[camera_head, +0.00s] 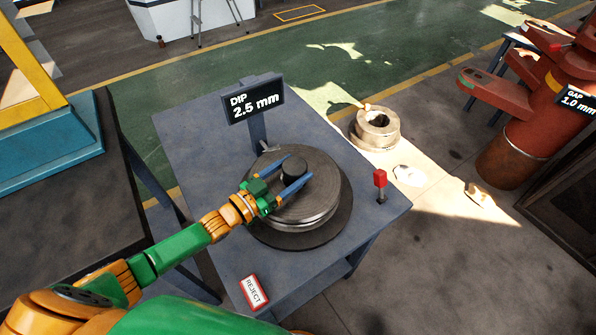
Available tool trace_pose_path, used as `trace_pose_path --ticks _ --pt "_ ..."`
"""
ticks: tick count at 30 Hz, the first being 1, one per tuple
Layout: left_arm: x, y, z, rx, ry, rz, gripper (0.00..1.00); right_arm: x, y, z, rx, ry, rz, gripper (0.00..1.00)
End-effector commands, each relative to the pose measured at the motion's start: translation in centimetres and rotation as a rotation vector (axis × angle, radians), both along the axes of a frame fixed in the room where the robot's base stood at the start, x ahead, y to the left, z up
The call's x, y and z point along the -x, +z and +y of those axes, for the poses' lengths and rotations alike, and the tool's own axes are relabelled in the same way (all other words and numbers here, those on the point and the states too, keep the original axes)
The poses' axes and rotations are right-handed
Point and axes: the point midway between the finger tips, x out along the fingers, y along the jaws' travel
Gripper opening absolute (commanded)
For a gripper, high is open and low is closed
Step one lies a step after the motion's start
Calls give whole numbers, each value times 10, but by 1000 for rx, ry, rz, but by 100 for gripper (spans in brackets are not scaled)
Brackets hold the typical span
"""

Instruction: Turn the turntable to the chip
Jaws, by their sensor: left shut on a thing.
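The turntable (268,238) is a dark round base on a blue-grey table, with a thick grey metal disc (318,212) lying on it. A short dark cylinder (293,169) stands up at the middle of the disc. My left gripper (296,180) reaches in from the left over the disc, its blue fingers on either side of the cylinder, shut on it. A black display (254,103) reading "DIP 2.5 mm" stands behind the disc. I cannot make out a chip on the disc's rim. My right gripper does not show.
A red-topped post (380,179) stands near the table's right corner, and a "REJECT" label (253,292) lies near its front edge. A metal ring (375,130) is on the floor beyond. A red machine (535,110) with a "GAP 1.0 mm" display is at right.

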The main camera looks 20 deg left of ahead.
Motion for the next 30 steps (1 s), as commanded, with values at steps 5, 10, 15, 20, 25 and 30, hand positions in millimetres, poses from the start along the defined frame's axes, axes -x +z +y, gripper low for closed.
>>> trace_pose_path --ticks 5,10,15,20,25,30 --pt "0 0 0 3 0 2 81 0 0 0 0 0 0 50" --pt "0 0 0 2 1 1 100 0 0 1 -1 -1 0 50" --pt "4 -1 2 1 1 3 100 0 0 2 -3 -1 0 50" --pt "32 -3 20 -1 1 7 100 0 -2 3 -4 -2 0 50" --pt "55 -2 35 1 0 4 100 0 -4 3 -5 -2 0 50" --pt "60 0 38 0 0 1 100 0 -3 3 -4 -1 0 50"
